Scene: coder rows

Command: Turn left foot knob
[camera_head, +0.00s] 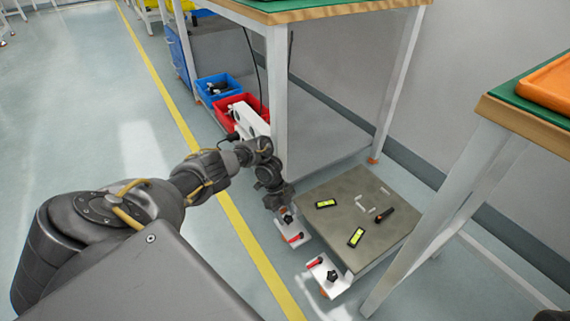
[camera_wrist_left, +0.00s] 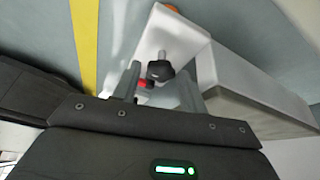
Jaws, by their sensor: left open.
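The low grey platform (camera_head: 352,203) has two white foot brackets on its near side. The far bracket (camera_head: 296,238) carries a black knob (camera_head: 288,218) and a red part. My left gripper (camera_head: 283,207) points down right at this knob and partly covers it. In the left wrist view the black star-shaped knob (camera_wrist_left: 160,70) shows between and just beyond the two open fingers (camera_wrist_left: 159,85); contact cannot be told. The near bracket (camera_head: 326,284) has another black knob (camera_head: 332,276) and a red lever (camera_head: 314,263).
A white table leg (camera_head: 278,110) stands close behind my left wrist. Red (camera_head: 240,108) and blue (camera_head: 214,90) bins sit farther back.

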